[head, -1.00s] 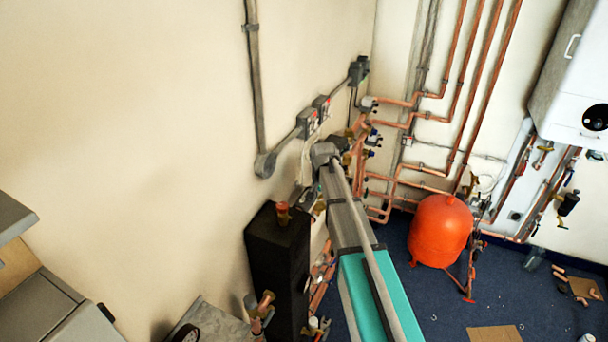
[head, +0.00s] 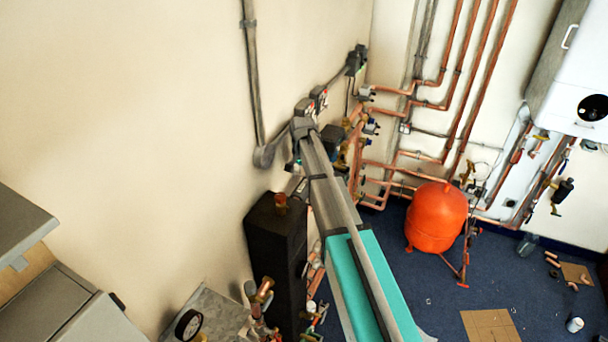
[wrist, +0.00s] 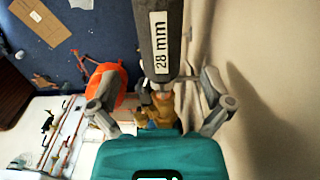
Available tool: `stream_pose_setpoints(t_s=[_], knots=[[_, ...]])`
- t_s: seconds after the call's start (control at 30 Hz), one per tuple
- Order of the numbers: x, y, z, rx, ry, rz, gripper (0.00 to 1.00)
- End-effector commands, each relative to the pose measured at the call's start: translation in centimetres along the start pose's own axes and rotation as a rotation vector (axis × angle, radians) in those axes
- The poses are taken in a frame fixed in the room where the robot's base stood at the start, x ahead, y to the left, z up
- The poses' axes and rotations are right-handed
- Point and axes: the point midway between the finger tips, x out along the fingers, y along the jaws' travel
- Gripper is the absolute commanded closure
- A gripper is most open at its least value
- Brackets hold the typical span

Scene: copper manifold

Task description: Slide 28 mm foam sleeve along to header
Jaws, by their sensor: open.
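The 28 mm foam sleeve (wrist: 154,32) is a dark grey tube with a white "28 mm" label in the wrist view. It runs from the top edge down to between the fingers of my gripper (wrist: 158,92). The fingers are spread on either side of the sleeve's near end, with gaps visible. A copper end and a brass fitting (wrist: 160,108) show just below the sleeve, close to my teal gripper body. In the head view my arm hides the sleeve and most of the gripper. Copper pipework with valves (head: 356,140) stands beyond the arm; I cannot tell which part is the header.
The cream wall (wrist: 275,90) is close on the right in the wrist view. An orange tank (head: 436,217) stands on the blue floor. A black box-shaped unit (head: 274,262) stands beside my arm. Loose fittings and a cardboard piece (head: 490,325) lie on the floor.

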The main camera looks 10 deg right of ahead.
Motion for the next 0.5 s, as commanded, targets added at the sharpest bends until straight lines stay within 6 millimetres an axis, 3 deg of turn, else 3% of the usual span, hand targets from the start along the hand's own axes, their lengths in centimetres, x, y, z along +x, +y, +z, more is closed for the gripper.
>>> stream_pose_setpoints(t_s=[0.5], knots=[[3.4,0.1,-0.1,0.001,0.000,0.000,0.00]])
